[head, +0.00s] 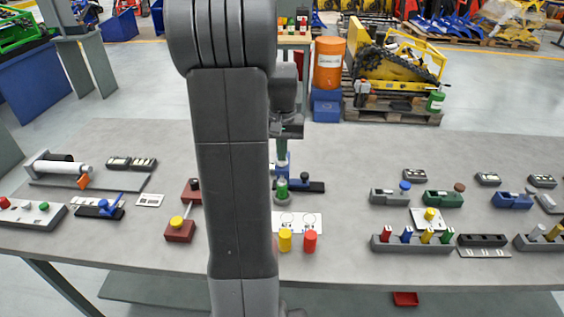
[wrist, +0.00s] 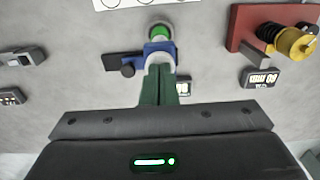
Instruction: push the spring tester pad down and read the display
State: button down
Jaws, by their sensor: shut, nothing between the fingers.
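My gripper (head: 282,160) is shut and empty, with its green fingers pointing down at a small blue device (wrist: 158,48). The device has a green round top (wrist: 160,32) on its near side and a pale round part at the fingertips (wrist: 161,66). Whether they touch, I cannot tell. The green top also shows in the head view (head: 281,187). A small display (wrist: 183,88) behind the fingers is partly hidden and unreadable. A red block with a yellow round part (wrist: 295,42) stands beside another display (wrist: 261,78) with lit digits. Which device is the spring tester is not clear.
A white card (head: 308,219) lies in front of the blue device, with yellow (head: 285,240) and red (head: 310,241) cylinders at its near edge. Red blocks (head: 180,232) stand at left. Several small devices fill the right side. My arm hides part of the bench.

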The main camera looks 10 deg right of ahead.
jog(key=shift+r+p, duration=1.95)
jog(key=shift+r, duration=0.6)
jog(key=shift+a+f, duration=0.1)
